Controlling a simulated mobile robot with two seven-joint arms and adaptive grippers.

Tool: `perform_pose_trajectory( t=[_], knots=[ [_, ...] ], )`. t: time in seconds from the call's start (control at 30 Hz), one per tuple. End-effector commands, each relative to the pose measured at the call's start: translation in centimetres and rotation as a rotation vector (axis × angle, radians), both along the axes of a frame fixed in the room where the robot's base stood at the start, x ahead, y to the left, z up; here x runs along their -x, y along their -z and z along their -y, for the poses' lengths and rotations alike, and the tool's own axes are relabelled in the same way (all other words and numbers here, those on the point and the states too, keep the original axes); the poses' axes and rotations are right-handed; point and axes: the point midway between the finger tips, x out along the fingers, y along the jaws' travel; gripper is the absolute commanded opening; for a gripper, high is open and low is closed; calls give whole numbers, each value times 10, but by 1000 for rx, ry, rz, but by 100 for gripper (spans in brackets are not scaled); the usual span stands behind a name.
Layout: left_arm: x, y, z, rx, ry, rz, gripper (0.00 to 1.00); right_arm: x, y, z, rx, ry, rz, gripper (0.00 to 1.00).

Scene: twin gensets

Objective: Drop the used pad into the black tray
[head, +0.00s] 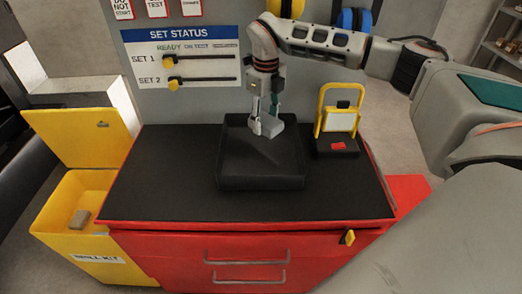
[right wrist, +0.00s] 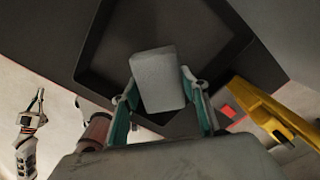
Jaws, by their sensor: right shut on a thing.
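My right gripper (head: 267,125) is above the black tray (head: 260,183), over its back part, with its fingers pointing down. It is shut on the used pad (head: 272,126), a small pale grey block. In the right wrist view the pad (right wrist: 158,78) sits between the two teal-sided fingers, slightly tilted, with the tray's dark floor and rim (right wrist: 85,60) behind it. The tray looks empty in the head view. A white jointed part (right wrist: 30,130) at the left of the right wrist view looks like my left arm; its jaws are too small to read.
The tray stands on a black-topped red cabinet (head: 165,180). A yellow-framed stand (head: 340,115) with a red item (head: 338,146) on its base is right of it. An open yellow spill kit bin (head: 85,245) at left holds a grey-brown block (head: 78,220). A status board (head: 195,57) is behind.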

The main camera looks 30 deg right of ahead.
Motion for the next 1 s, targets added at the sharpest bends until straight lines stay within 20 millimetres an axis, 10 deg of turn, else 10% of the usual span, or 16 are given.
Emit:
perform_pose_trajectory(
  t=[1.0],
  knots=[
    [1, 1, -3, -10, 9, 0, 0, -1, 60, 2, -1, 46, 0, 21]
  ],
)
